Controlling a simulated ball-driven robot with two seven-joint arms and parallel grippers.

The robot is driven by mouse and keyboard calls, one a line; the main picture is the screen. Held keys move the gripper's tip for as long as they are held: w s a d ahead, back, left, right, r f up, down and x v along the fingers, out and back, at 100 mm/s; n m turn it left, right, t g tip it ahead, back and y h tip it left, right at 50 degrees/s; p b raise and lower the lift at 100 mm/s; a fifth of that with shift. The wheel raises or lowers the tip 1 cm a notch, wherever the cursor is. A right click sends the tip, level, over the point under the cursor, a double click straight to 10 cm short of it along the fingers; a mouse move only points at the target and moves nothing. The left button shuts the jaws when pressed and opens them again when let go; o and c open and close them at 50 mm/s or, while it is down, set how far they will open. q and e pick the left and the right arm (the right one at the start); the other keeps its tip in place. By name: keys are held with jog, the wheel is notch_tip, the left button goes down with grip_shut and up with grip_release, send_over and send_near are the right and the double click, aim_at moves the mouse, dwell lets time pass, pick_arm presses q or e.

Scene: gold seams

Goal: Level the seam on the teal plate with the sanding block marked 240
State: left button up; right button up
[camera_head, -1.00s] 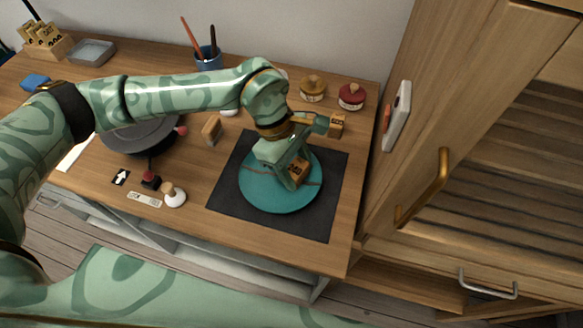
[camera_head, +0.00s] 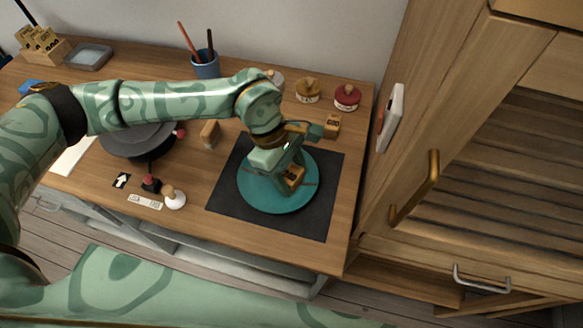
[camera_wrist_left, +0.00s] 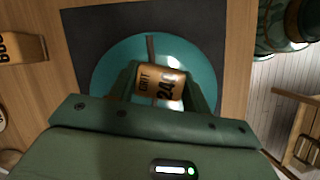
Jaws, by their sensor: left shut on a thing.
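The teal plate (camera_head: 270,204) lies on a dark mat. My left gripper (camera_head: 290,174) is shut on the sanding block marked 240 (camera_head: 293,178) over the plate, right of its middle. In the left wrist view the block (camera_wrist_left: 160,83) sits between the fingers, its "GRIT 240" label showing. It looks down on or very close to the plate; contact is hidden. The seam (camera_wrist_left: 151,46) shows as a thin brownish line on the plate beyond the block. A short piece of it also shows near the plate's right side in the head view. My right gripper is out of view.
The dark mat (camera_head: 316,218) has bare room around the plate. Another marked block (camera_head: 332,125) stands behind it, and one more (camera_head: 209,133) stands to the left. Jars (camera_head: 347,97), a brush cup (camera_head: 206,65) and a dark round turntable (camera_head: 135,139) stand around. A cabinet rises at right.

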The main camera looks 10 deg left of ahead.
aim_at(268, 180)
pick_arm(q)
jog(key=shift+s+r, duration=0.15)
jog(key=shift+s, duration=0.05)
jog(key=shift+w+a, duration=0.15)
jog(key=shift+a, duration=0.1)
jog(key=shift+w+a+f+b, duration=0.2)
jog(key=shift+w+a+b, duration=0.1)
jog(key=shift+w+a, duration=0.2)
jog(key=shift+s+a+r+p, duration=0.1)
jog(key=shift+s+a+p, duration=0.15)
jog(key=shift+a, duration=0.25)
jog(key=shift+s+a+p, duration=0.1)
jog(key=shift+a+p, duration=0.1)
jog(key=shift+a, duration=0.25)
jog(key=shift+w+a+f+b, duration=0.2)
jog(key=shift+w+a+b, duration=0.15)
jog(key=shift+a, duration=0.3)
jog(key=shift+s+a+r+p, duration=0.15)
jog(key=shift+s+a+p, duration=0.1)
jog(key=shift+a+p, duration=0.4)
jog(key=shift+s+a, duration=0.15)
jog(key=shift+a, duration=0.1)
jog(key=shift+r+p, duration=0.45)
jog(key=shift+r, duration=0.35)
